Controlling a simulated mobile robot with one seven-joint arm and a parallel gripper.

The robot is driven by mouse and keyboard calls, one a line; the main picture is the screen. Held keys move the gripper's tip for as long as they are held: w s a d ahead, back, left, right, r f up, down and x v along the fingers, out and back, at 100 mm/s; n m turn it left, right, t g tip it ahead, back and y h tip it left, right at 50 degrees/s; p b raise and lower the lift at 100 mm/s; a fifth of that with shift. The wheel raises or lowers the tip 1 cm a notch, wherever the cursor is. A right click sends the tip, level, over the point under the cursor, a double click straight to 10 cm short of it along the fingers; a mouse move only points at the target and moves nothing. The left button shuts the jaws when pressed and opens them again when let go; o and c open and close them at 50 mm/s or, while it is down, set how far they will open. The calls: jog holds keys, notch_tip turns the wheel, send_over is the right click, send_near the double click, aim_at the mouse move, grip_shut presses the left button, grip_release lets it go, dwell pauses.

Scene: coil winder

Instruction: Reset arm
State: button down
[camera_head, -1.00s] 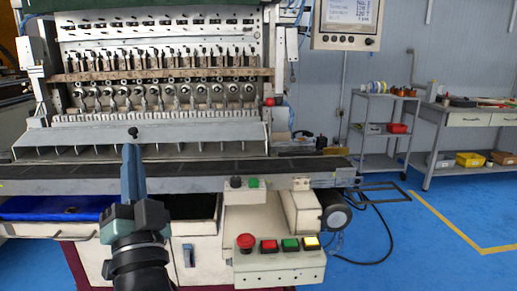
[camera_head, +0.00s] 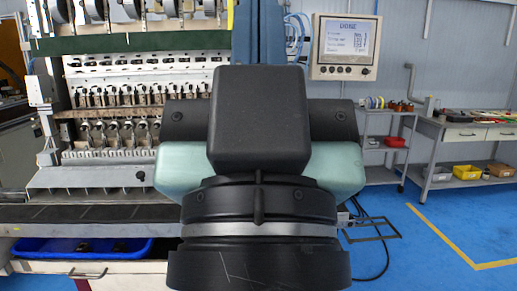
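My gripper (camera_head: 258,32) is large and close in the middle of the head view, pointing upward in front of the machine. Its blue-grey fingers rise to the top edge, where the tips are cut off. The black block and teal housing of my wrist hide the lower part of the fingers. I cannot see whether the fingers are apart or together, or whether anything is between them. The coil winder (camera_head: 110,128) stands behind on the left, with its rows of spindles. My arm hides its right part and its button panel.
A blue tray (camera_head: 50,246) with dark parts lies low at the left. A screen (camera_head: 346,48) hangs right of my gripper. A shelf rack (camera_head: 388,146) and a bench (camera_head: 468,134) stand at the right wall. Blue floor (camera_head: 400,262) is clear at the lower right.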

notch_tip(320, 180, up, 15)
jog(key=p, duration=1.3)
dwell(0.5)
